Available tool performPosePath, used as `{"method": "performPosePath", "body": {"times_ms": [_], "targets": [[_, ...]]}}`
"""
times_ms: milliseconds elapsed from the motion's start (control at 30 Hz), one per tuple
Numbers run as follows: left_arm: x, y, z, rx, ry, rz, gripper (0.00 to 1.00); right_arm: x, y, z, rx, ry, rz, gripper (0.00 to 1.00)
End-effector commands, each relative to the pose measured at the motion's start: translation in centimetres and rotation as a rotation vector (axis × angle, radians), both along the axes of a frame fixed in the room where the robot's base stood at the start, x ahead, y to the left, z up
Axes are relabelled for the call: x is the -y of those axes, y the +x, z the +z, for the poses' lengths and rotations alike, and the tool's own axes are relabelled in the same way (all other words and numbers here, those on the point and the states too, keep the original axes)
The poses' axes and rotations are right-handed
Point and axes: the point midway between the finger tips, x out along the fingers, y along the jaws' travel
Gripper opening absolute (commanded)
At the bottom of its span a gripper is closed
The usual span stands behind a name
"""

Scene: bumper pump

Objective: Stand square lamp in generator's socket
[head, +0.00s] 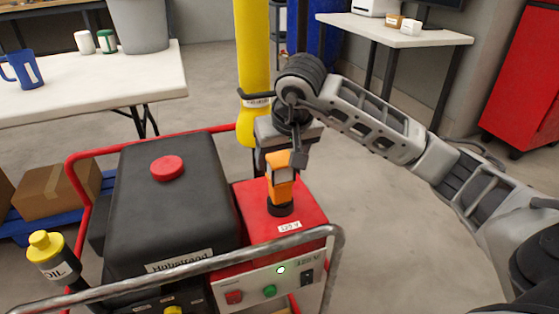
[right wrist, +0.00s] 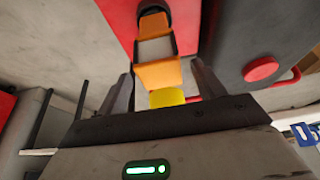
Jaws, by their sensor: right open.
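The square lamp (head: 281,182), orange with a grey face, stands upright at the black round socket (head: 280,208) on the red part of the generator (head: 248,194). In the right wrist view the lamp (right wrist: 157,74) runs from the dark socket (right wrist: 154,12) towards my gripper; I cannot tell if it is fully seated. My right gripper (head: 284,155) is open at the lamp's top, fingers apart. In the right wrist view the open fingers (right wrist: 164,84) have the lamp's near end between or just beyond them. My left gripper is out of view.
A metal rail (head: 200,276) crosses the generator's front, and a yellow post (head: 253,70) stands behind. The black housing with a red knob (head: 167,168) is left of the lamp. A yellow-capped oil bottle (head: 52,258) is at far left. Open floor lies right.

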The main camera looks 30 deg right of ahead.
Motion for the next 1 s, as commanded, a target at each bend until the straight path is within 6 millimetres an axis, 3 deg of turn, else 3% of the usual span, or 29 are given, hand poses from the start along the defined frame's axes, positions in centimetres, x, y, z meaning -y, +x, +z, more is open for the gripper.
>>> {"method": "performPosePath", "body": {"times_ms": [33,200,400,1000], "targets": [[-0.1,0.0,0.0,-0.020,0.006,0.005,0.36,-0.1,-0.4,1.6,0.005,-0.003,0.001,0.69],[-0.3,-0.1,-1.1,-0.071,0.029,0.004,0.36,-0.4,-1.7,4.8,0.004,-0.002,0.001,0.69],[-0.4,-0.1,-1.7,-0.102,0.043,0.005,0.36,-0.7,-2.7,6.9,0.001,-0.001,0.000,0.69],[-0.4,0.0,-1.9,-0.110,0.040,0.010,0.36,-0.7,-3.0,7.3,-0.001,-0.001,0.000,0.69]]}}
